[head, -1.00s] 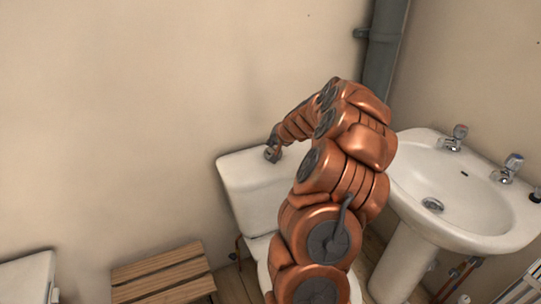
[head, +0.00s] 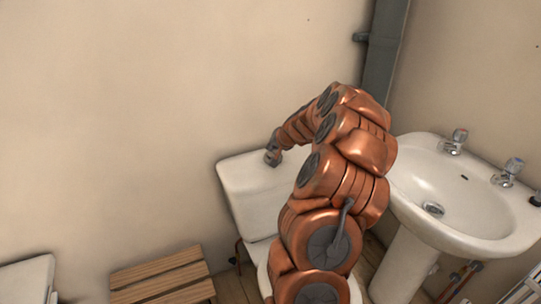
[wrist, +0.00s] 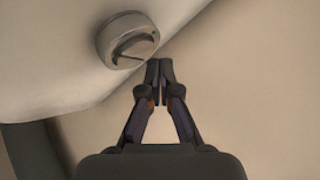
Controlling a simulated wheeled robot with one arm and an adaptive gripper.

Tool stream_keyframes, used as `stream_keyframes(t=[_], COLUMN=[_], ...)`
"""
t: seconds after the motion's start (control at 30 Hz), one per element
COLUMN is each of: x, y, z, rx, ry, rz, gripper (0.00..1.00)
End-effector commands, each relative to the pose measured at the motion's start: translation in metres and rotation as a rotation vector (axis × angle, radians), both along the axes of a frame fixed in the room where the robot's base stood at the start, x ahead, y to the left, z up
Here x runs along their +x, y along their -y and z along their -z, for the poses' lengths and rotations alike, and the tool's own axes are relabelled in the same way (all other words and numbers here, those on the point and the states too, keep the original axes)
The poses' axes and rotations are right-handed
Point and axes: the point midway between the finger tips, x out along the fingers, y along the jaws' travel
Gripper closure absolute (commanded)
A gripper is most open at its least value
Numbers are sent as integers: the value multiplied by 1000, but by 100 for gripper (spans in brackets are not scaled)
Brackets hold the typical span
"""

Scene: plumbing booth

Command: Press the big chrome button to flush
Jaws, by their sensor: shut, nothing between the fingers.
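The round, dull-metal flush button (wrist: 128,39) stands out from the pale cistern lid in the wrist view, upper left of centre. Its face is split into two parts by a curved line. My gripper (wrist: 159,68) is shut and empty, with its fingertips just to the lower right of the button in that picture. I cannot tell whether they touch its rim. In the head view, my gripper (head: 272,157) is at the top of the white cistern (head: 250,197), near its back edge. The button is not distinguishable there.
A white washbasin (head: 465,195) with two taps stands right of the cistern. A slatted wooden stool (head: 162,278) is at the lower left. A grey pipe (head: 383,50) runs up the wall behind my arm. The wall left of the cistern is bare.

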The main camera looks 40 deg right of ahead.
Motion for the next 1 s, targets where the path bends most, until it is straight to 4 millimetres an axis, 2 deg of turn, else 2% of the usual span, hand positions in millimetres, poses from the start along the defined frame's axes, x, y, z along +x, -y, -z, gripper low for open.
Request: stream_keyframes(t=[1.0], x=[0], y=[0], z=[8], rx=[0], ry=[0], rz=[0], gripper=[100])
